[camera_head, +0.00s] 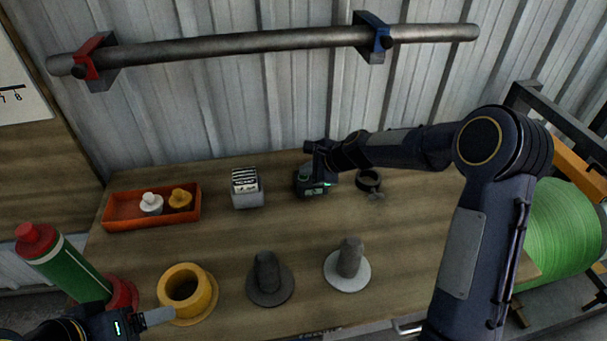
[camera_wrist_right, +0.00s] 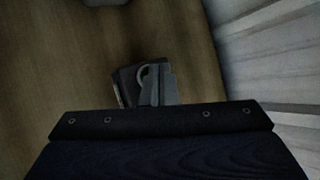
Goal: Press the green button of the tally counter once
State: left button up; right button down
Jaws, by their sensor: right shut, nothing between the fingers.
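The tally counter (camera_head: 314,190) is a small dark box with green on it, standing near the back middle of the table. My right gripper (camera_head: 312,170) is shut and empty, pointing down at the counter's top. In the right wrist view the shut fingertips (camera_wrist_right: 157,88) overlap the counter (camera_wrist_right: 125,84), and a pale ring shows beside them. The fingers hide part of the counter, so I cannot tell whether they touch the green button. My left gripper (camera_head: 155,317) is at the bottom left, away from the counter; its finger opening is unclear.
Left of the counter stand a grey card holder (camera_head: 248,200) and an orange tray (camera_head: 125,222). A dark ring (camera_head: 369,186) lies right. A yellow flanged ring (camera_head: 205,306) and two grey flanged plugs stand in front. A metal bar (camera_head: 250,43) runs above.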

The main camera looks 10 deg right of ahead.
jog(key=shift+r+p, duration=0.45)
jog(key=shift+r, duration=0.2)
jog(key=shift+r, duration=0.1)
notch_tip(320, 180, up, 5)
jog(key=p, duration=0.4)
dwell(0.5)
